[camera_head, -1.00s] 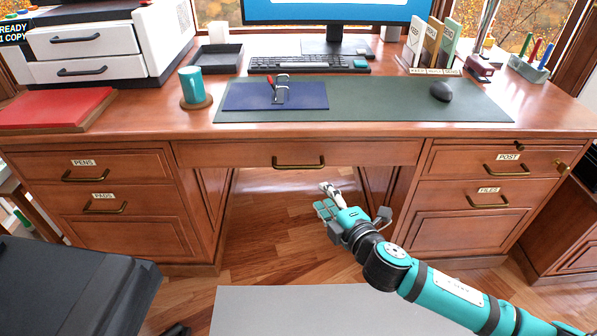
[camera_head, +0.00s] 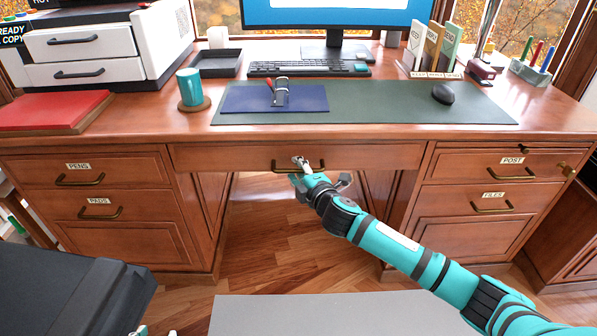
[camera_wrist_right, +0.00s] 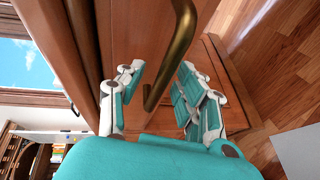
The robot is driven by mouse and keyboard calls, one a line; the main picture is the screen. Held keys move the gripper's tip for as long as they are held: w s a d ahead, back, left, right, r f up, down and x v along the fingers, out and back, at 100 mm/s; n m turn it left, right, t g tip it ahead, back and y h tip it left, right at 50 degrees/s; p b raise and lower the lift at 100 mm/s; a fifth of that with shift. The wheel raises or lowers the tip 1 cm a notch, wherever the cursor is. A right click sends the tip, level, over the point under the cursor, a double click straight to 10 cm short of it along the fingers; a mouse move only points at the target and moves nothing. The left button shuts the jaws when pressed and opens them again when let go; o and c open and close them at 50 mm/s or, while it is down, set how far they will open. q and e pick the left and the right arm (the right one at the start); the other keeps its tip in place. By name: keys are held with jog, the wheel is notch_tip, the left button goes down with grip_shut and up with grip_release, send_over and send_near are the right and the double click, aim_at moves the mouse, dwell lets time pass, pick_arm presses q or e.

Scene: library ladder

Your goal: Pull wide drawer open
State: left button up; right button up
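The wide drawer (camera_head: 230,157) is the middle one under the desktop, and it looks closed. Its brass bar handle (camera_head: 313,166) is partly covered by my right gripper (camera_head: 303,170). In the right wrist view the handle (camera_wrist_right: 181,45) passes between the two spread fingers of that gripper (camera_wrist_right: 160,97). The fingers are open, with visible space on each side of the bar. I cannot tell whether either finger touches it. Of my left gripper, at most a small white and teal bit shows at the bottom left edge of the head view.
Side drawers labelled PENS (camera_head: 120,166) and POST (camera_head: 478,166) flank the wide drawer. The desktop holds a dark green mat (camera_head: 400,105), keyboard (camera_head: 308,69) and teal mug (camera_head: 190,86). The knee space and floor (camera_head: 262,235) below the drawer are clear.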

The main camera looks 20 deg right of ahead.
jog(key=shift+c, duration=0.4)
grip_shut()
